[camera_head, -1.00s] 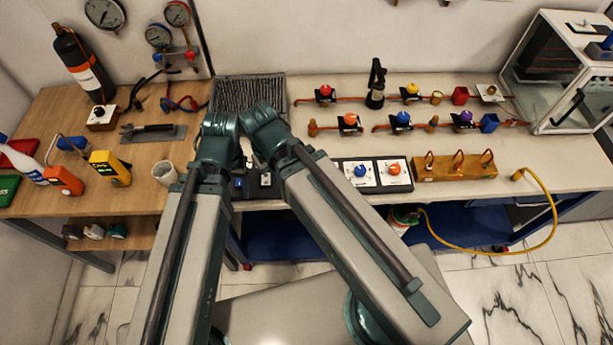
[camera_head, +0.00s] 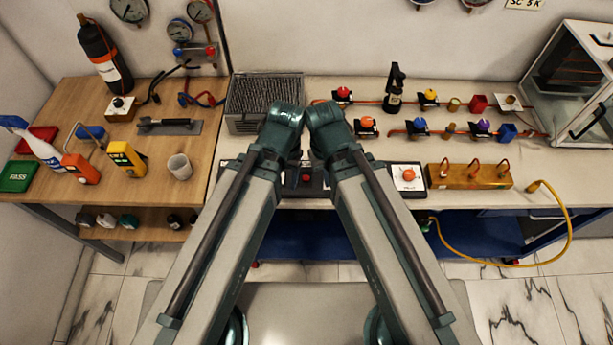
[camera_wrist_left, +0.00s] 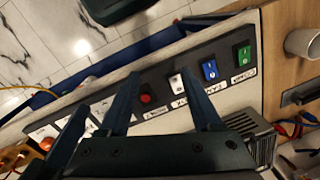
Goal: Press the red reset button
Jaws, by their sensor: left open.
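The red button (camera_head: 306,178) sits on a dark control panel at the bench's front edge, seen between my two forearms. In the left wrist view the red button (camera_wrist_left: 146,99) is a small round cap on the dark panel, in line with a white switch (camera_wrist_left: 177,84), a blue switch (camera_wrist_left: 209,70) and a green switch (camera_wrist_left: 242,56). My left gripper (camera_wrist_left: 108,92) is open, its two fingers spread and empty. The red button shows just right of the nearer finger's tip; I see no contact. My right gripper is hidden in the head view.
A panel with an orange knob (camera_head: 408,174) and a wooden block with hooks (camera_head: 470,176) stand to the right. A ribbed metal box (camera_head: 262,95) is behind the panel. Valves on red pipes line the back. A white cup (camera_head: 179,167) stands left.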

